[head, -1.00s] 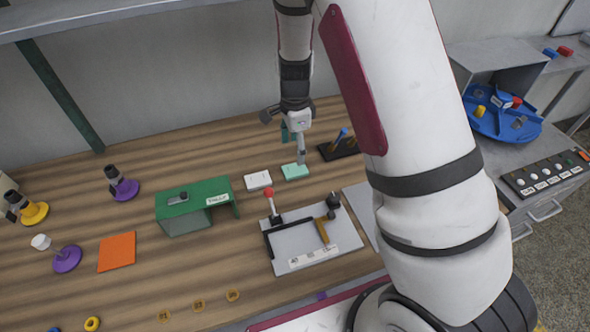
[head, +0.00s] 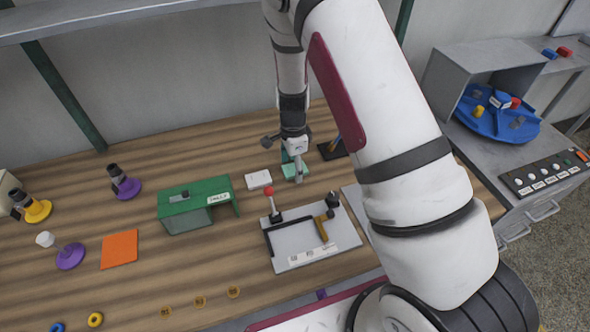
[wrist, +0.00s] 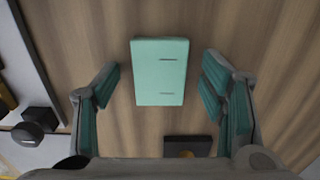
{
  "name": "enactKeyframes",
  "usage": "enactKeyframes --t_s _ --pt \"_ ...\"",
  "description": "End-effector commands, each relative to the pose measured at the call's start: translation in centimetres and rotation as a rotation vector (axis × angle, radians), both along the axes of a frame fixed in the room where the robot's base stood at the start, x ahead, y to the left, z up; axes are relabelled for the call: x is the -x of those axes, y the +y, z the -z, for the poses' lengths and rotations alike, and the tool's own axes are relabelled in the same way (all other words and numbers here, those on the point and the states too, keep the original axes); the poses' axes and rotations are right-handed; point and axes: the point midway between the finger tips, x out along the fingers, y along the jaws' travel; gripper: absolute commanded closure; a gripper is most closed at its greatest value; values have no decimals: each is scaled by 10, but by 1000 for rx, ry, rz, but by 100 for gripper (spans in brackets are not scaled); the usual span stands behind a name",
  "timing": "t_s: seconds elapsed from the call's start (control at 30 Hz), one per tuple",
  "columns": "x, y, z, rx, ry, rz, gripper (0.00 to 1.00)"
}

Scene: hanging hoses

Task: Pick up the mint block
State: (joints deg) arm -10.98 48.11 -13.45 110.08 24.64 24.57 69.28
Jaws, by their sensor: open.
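I see a gap between the block and each finger. The gripper's exact height above the table is hard to tell.
A white block (head: 258,179) lies just left of the mint block. A dark holder (head: 333,150) stands to its right. A grey board with a red-knobbed lever (head: 310,240) is in front. A green housing (head: 195,204) stands further left.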

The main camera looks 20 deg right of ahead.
Motion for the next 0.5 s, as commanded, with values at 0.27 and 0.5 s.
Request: enactKeyframes --t_s 0.27,0.5 --pt "0 0 0 0 0 0 80" --pt "0 0 -1 0 0 0 80"
